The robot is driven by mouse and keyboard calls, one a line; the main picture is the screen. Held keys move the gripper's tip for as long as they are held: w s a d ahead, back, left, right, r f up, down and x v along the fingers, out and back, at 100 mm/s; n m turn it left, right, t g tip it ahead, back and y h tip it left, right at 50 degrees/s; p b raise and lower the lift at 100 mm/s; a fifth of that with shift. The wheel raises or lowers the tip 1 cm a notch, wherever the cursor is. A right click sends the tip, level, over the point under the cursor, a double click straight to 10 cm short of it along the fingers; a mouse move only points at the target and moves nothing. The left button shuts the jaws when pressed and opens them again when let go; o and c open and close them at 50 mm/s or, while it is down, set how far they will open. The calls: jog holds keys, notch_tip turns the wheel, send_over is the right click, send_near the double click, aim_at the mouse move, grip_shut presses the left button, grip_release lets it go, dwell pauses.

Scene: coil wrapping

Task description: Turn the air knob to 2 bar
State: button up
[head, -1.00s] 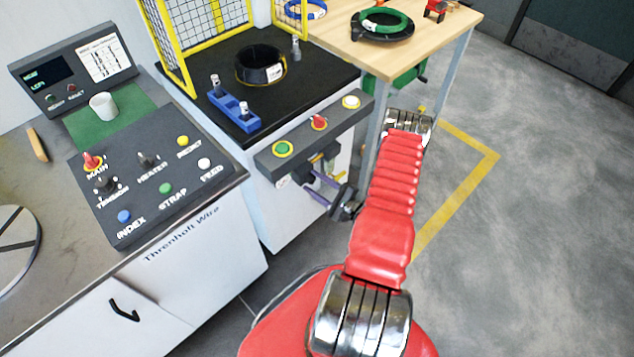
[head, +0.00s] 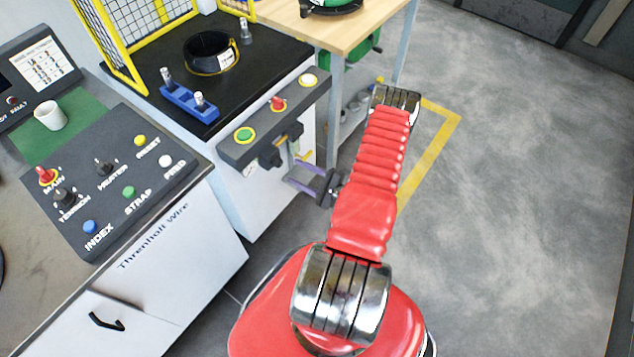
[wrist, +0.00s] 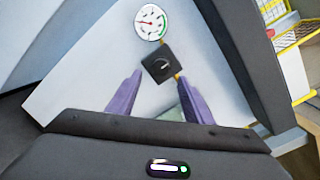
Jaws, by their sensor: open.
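The air knob (wrist: 160,65) is a black square-looking knob with a pale mark, on the white cabinet face in the wrist view. Just above it is a round white gauge (wrist: 150,22) with a red needle pointing left and a green arc on its right; its numbers are too small to read. My gripper (wrist: 159,77) is open, its two purple fingers pointing toward the knob, one to each side in the picture. I see no contact, and the remaining gap is hard to judge. In the head view my gripper (head: 290,171) is in front of the cabinet, below the button bar.
The button bar (head: 275,118) with green, red and white buttons juts out above the gripper. The control console (head: 115,180) stands at left, with a white cup (head: 50,115) behind. A wooden table (head: 340,30) is at the back. The floor at right is clear.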

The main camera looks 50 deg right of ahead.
jog(key=s, duration=0.7)
jog(key=shift+d, duration=0.45)
